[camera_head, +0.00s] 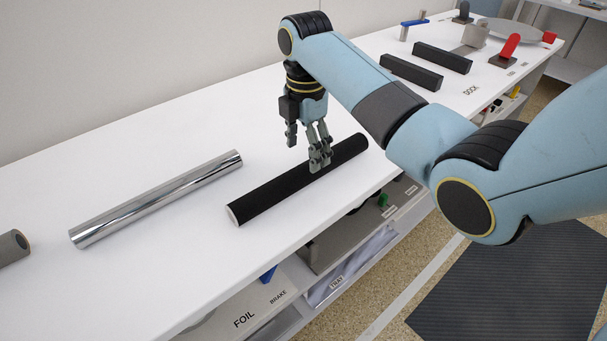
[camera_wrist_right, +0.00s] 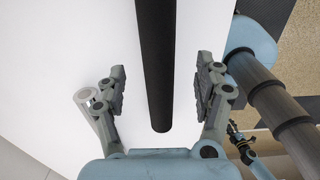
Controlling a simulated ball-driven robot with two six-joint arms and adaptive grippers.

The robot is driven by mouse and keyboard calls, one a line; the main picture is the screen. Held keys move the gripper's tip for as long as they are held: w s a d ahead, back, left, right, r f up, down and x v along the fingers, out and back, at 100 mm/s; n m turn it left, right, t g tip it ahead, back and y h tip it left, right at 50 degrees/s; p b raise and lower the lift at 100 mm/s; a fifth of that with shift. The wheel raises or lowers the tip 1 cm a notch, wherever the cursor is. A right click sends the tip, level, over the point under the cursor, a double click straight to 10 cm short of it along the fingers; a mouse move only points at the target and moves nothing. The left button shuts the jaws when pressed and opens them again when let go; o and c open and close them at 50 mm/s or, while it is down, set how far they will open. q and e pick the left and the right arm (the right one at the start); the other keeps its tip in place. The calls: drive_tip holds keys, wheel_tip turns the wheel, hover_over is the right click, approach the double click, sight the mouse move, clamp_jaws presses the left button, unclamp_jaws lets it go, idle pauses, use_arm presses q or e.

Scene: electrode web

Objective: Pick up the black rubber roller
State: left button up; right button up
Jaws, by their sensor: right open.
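The black rubber roller (camera_head: 285,187) lies on the white table with a pale end face toward the lower left. My right gripper (camera_head: 308,150) is over the roller, toward its upper right end, with its fingers pointing down. In the right wrist view the roller (camera_wrist_right: 156,70) runs between the two spread fingers of my right gripper (camera_wrist_right: 160,88), with a gap on each side. The fingers are open and hold nothing. Part of the roller is hidden behind a finger in the head view.
A shiny metal roller (camera_head: 160,199) lies left of the black one. A grey cylinder (camera_head: 12,247) lies at the far left. Two black bars (camera_head: 442,57) lie by the DOCK label. Shelves with FOIL, BRAKE and TRAY labels are below the table's front edge.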

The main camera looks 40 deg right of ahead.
sight(305, 167)
wheel_tip(305, 167, down, 7)
drive_tip(key=shift+w+r+b, duration=0.1)
drive_tip(key=shift+w+b, duration=0.05)
drive_tip(key=shift+b, duration=0.2)
drive_tip(key=shift+d, duration=0.1)
drive_tip(key=shift+c, duration=0.4)
clamp_jaws()
